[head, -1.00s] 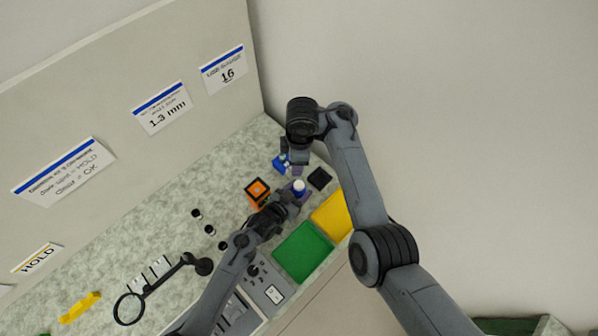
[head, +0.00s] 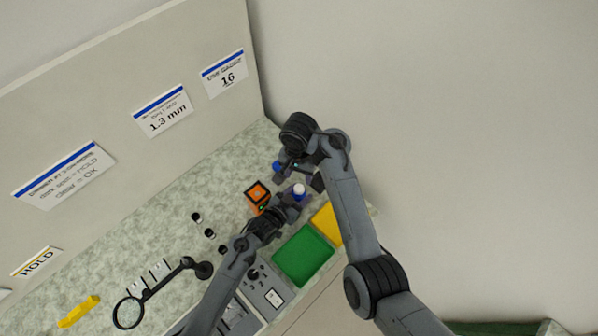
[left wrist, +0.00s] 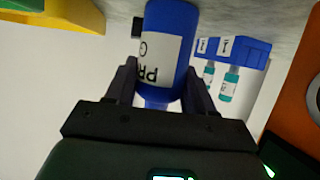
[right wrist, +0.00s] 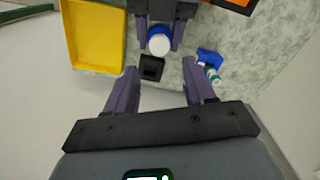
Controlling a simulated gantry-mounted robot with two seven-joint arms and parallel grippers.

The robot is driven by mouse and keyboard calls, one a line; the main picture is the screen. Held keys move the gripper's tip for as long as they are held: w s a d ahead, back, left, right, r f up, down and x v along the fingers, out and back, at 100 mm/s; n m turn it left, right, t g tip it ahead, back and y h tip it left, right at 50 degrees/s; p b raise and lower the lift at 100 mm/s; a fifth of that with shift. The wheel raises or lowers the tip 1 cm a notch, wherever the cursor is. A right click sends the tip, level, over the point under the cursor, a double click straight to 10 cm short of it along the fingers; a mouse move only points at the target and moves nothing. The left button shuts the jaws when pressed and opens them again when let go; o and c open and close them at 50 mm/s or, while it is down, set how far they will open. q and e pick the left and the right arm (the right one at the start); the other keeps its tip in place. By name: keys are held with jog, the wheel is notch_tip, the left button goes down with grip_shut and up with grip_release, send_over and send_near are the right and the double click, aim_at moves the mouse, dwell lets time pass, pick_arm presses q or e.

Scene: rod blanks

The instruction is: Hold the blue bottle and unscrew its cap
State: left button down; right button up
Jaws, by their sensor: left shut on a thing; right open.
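The blue bottle (left wrist: 172,45) with a printed white label is between the fingers of my left gripper (left wrist: 160,85), which is shut on it. Its white cap (head: 299,189) faces up in the head view, and the right wrist view shows the cap (right wrist: 159,44) from above with a blue rim around it. My left gripper's fingers (right wrist: 160,32) flank the bottle there. My right gripper (right wrist: 160,88) is open and empty, apart from the cap, which lies beyond its fingertips. In the head view my right gripper (head: 302,172) is close beside the bottle.
A black square holder (right wrist: 152,67) and a blue rack (right wrist: 209,57) with small teal-labelled vials stand near the bottle. An orange block (head: 257,194), a green tray (head: 302,255) and a yellow tray (head: 328,222) are around it. A magnifier (head: 128,312) lies further left.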

aim_at(299, 188)
jog(key=shift+f, duration=3.95)
jog(key=shift+c, duration=0.2)
